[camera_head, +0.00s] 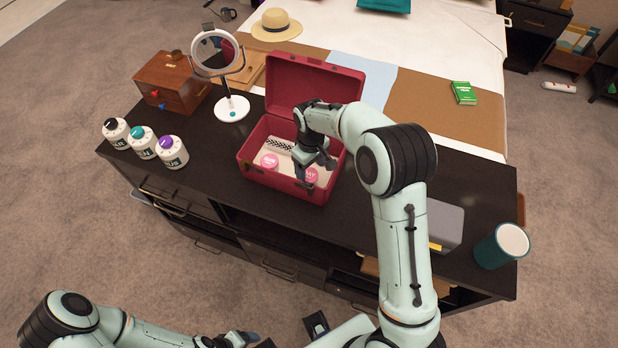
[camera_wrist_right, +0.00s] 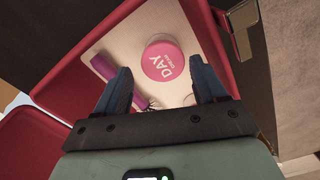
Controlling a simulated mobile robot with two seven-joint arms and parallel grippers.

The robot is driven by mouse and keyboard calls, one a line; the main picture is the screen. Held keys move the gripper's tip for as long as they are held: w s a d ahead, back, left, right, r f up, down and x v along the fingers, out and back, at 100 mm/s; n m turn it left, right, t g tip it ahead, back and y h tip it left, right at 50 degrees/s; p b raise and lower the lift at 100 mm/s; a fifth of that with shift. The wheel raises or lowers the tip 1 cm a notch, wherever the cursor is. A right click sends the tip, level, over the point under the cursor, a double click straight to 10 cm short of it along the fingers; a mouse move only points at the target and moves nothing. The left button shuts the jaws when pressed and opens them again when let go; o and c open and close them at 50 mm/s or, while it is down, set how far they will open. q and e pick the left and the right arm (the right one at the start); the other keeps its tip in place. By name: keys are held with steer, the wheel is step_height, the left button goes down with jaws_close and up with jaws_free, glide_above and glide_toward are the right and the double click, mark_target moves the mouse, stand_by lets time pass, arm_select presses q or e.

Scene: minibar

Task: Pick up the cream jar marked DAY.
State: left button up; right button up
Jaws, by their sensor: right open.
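The cream jar marked DAY is a round pink-lidded jar (camera_wrist_right: 162,61) in the right wrist view, lid facing up, lettering readable. In the head view a pink jar (camera_head: 311,175) sits at the front right of the red case (camera_head: 255,178), just under my right gripper (camera_head: 316,168). My right gripper (camera_wrist_right: 161,78) is open above the case floor, and the DAY jar shows between and just beyond its fingertips, not gripped. A second pink jar (camera_head: 270,161) stands further left in the case. My left gripper (camera_head: 240,341) is partly cut off at the bottom edge.
The case's raised lid (camera_head: 310,85) stands behind it. A purple tube (camera_wrist_right: 103,67) lies in the case near one finger. A round mirror (camera_head: 232,108), several labelled jars (camera_head: 142,142) and a teal cup (camera_head: 500,246) stand on the dark counter.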

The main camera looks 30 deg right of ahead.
mark_target(309, 174)
steer(key=f, duration=0.5)
steer(key=shift+w+a+f, duration=0.1)
steer(key=shift+a+f, duration=0.05)
steer(key=shift+a, duration=0.05)
steer(key=c, duration=0.9)
steer(key=shift+o, duration=0.2)
